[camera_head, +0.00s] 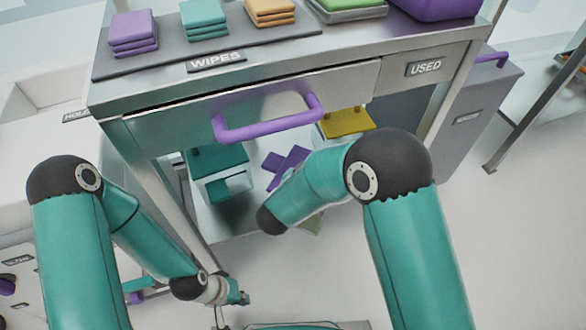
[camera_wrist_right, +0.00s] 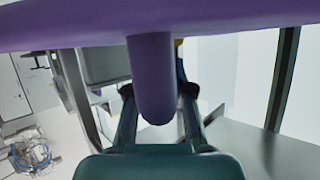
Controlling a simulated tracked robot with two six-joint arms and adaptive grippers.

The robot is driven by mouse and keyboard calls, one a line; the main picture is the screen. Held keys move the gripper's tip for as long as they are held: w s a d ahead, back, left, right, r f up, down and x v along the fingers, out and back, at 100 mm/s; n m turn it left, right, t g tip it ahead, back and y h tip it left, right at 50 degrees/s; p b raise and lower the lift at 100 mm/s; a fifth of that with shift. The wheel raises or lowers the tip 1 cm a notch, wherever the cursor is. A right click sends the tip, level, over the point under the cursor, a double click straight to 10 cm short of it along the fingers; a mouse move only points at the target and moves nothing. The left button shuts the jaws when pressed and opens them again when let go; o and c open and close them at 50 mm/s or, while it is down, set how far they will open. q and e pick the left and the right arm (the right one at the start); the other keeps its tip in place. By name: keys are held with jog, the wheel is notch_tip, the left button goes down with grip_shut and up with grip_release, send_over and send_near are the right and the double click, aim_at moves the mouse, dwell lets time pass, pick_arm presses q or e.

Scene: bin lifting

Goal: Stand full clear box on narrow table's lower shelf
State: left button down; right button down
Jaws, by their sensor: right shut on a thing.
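A metal table (camera_head: 350,78) with a purple-handled drawer (camera_head: 265,122) fills the upper head view. Beneath it stand a teal-topped box (camera_head: 217,160), a yellow piece (camera_head: 347,122) and a purple cross-shaped piece (camera_head: 287,166); my right arm partly covers this area. I cannot tell which item is the full clear box. In the wrist view my right gripper (camera_wrist_right: 158,98) is shut on a purple post (camera_wrist_right: 152,72) under a wide purple bar. What that part belongs to is unclear. My left gripper (camera_head: 238,298) hangs low, away from the table; its opening is too small to read.
Folded purple (camera_head: 133,34), teal (camera_head: 204,20) and orange (camera_head: 270,10) cloths lie on the tabletop. A purple container (camera_head: 435,6) is at its right. A grey bin (camera_head: 470,110) stands right of the table. A white unit (camera_head: 50,150) is at left. Floor at lower right is clear.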

jog(key=shift+w+a+r, duration=0.15)
jog(key=shift+w+a, duration=0.15)
jog(key=shift+w, duration=0.15)
jog(key=w+a+b, duration=0.1)
jog(key=w+a, duration=0.1)
jog(key=w, duration=0.6)
jog(key=w+a+b, duration=0.2)
jog(key=w+a, duration=0.1)
jog(key=w, duration=0.5)
jog(key=shift+a+r, duration=0.15)
notch_tip(320, 180, down, 4)
jog(key=shift+w+r+b, duration=0.1)
jog(key=shift+r+b, duration=0.15)
jog(key=shift+b, duration=0.8)
